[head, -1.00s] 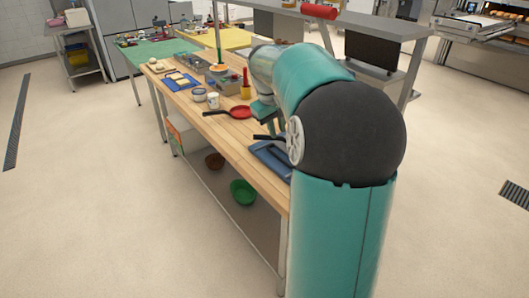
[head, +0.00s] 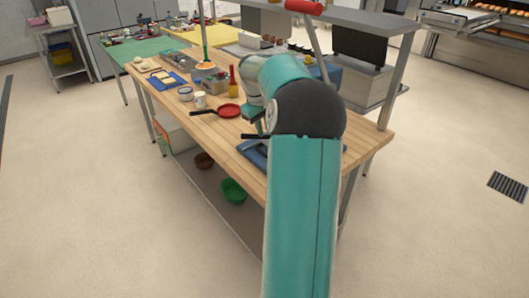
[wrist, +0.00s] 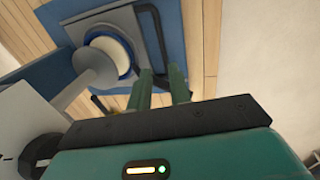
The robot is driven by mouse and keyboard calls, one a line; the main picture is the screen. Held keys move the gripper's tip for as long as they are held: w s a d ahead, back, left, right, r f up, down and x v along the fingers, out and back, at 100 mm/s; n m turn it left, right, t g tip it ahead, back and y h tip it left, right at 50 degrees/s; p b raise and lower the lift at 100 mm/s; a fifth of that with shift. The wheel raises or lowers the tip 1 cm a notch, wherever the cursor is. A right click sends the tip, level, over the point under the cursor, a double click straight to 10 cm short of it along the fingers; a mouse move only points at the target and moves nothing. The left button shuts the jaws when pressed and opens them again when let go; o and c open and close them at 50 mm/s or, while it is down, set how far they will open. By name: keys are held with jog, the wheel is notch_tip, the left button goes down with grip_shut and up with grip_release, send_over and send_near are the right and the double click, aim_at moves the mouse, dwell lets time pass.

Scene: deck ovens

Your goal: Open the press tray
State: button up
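The press stands on the wooden table, largely behind my arm; part of its blue body (head: 328,72) and its raised lever with a red grip (head: 304,7) show in the head view. In the wrist view I see its blue tray (wrist: 172,22) from close up, with a pale round disc (wrist: 112,52) in a blue ring and a grey round post (wrist: 95,70) in front. A black bent handle (wrist: 158,40) is at the tray's side. My gripper (wrist: 160,80) is open, its two green fingers apart, with the fingertips close to the handle's lower end. I cannot tell whether they touch.
A blue tray (head: 253,157) lies near the table's front edge, partly behind my arm. A red pan (head: 229,111), a white mug (head: 200,100) and a yellow holder (head: 233,88) stand to the left. A grey shelf (head: 360,23) overhangs the back.

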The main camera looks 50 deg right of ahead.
jog(key=f, duration=0.4)
jog(key=d+f, duration=0.1)
jog(key=f, duration=0.2)
jog(key=d+f, duration=0.1)
jog(key=f, duration=0.3)
jog(key=shift+s+f, duration=0.25)
jog(key=shift+f, duration=0.05)
jog(key=shift+c, duration=0.2)
grip_shut()
